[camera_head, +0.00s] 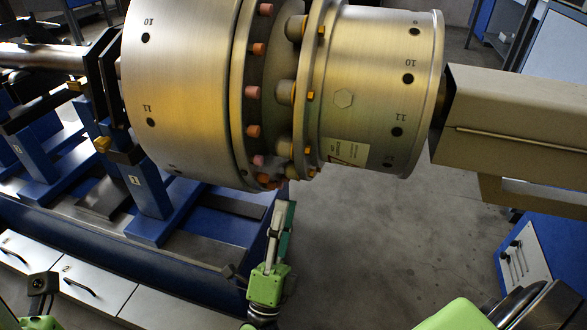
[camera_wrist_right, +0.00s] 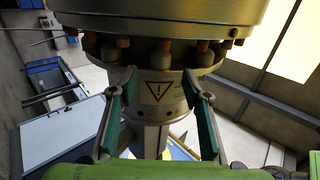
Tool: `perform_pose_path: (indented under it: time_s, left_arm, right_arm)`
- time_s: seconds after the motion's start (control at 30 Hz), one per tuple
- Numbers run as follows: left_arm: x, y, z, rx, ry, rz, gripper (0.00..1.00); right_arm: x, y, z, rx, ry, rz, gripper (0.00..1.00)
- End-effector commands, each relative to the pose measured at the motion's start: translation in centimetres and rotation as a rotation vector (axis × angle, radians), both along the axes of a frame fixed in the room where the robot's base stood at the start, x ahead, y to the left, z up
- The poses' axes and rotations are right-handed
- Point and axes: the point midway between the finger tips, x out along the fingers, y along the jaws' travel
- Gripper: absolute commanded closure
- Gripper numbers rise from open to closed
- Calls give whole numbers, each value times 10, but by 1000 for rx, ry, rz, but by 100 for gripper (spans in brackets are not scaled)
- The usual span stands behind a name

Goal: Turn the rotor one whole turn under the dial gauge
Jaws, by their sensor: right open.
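The rotor (camera_head: 185,85) is a large brushed-metal drum lying on its side, with a bolted flange and a narrower drum at right. Marks 10 and 11 show on both drums. My right gripper (camera_head: 282,210) points up just under the flange. In the right wrist view the fingers of the right gripper (camera_wrist_right: 163,95) stand apart, and the rotor's bolted flange (camera_wrist_right: 150,40) and a part with a warning triangle show beyond them. I cannot tell whether they touch it. A green and black piece of what looks like my left gripper (camera_head: 42,288) shows at bottom left. I cannot make out the dial gauge.
A blue stand (camera_head: 150,185) on a blue bed is left of and below the rotor. A grey box-shaped housing (camera_head: 515,105) stands close at its right end. White drawers (camera_head: 95,285) are at lower left, a blue cabinet (camera_head: 550,255) at right. The floor between is clear.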

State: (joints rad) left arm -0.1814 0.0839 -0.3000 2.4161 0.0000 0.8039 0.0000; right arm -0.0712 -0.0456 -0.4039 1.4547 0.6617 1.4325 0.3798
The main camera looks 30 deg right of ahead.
Motion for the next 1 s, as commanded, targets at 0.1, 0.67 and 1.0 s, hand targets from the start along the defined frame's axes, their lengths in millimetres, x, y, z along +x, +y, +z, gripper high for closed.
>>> perform_pose_path:
  time_s: [0.1,0.67,1.0]
  left_arm:
    - [0,0,0,-1,-5,0,56]
    - [1,-1,3,2,-20,1,56]
    - [0,-1,3,2,-21,1,56]
  right_arm:
    - [13,-14,20,-2,-6,0,56]
    - [46,-46,65,-2,0,0,56]
    - [46,-46,65,-2,0,0,90]
